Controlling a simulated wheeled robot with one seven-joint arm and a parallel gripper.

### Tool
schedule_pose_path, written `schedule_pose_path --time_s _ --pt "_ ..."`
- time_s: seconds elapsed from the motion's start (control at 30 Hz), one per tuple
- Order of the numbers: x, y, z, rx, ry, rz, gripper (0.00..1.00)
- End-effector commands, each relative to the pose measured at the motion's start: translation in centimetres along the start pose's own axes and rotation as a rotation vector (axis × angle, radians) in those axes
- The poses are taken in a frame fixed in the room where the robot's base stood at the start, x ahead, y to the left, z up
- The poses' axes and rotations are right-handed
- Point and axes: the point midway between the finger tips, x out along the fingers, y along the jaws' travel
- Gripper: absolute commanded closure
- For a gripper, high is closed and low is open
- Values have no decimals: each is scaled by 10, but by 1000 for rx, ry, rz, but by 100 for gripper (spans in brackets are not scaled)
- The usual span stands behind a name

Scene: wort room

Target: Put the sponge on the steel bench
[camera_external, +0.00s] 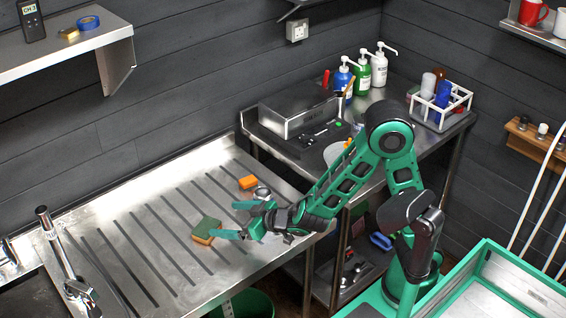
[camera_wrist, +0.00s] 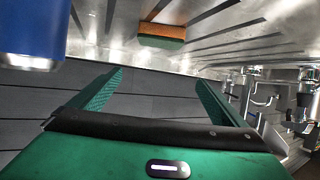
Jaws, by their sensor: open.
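A sponge (camera_external: 206,231) with a green top and an orange lower layer lies on the ribbed steel drainboard (camera_external: 150,240). It also shows in the wrist view (camera_wrist: 161,35), upside down, beyond my fingertips. My gripper (camera_external: 233,220) is low over the drainboard, just right of the sponge, with its fingers apart. In the wrist view my gripper (camera_wrist: 159,78) is empty, and the sponge sits ahead of the gap. A separate steel bench (camera_external: 388,95) stands at the back right, beyond the drainboard.
A blue cylinder (camera_wrist: 30,35) is close to one finger in the wrist view. The bench carries pump bottles (camera_external: 361,75), a steel box (camera_external: 300,108) and a white rack (camera_external: 440,108). A tap (camera_external: 62,255) stands at left.

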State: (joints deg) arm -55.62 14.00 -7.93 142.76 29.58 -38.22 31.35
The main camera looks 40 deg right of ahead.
Motion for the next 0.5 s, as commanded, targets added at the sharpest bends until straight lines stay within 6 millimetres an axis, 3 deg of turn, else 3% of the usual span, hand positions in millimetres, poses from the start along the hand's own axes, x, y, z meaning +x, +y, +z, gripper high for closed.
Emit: schedule_pose_path --time_s 0.03,0.23,0.5 --pt "4 0 12 -9 -9 1 4" --pt "15 0 38 -10 -7 0 4" --pt "31 1 48 -6 -4 2 4"
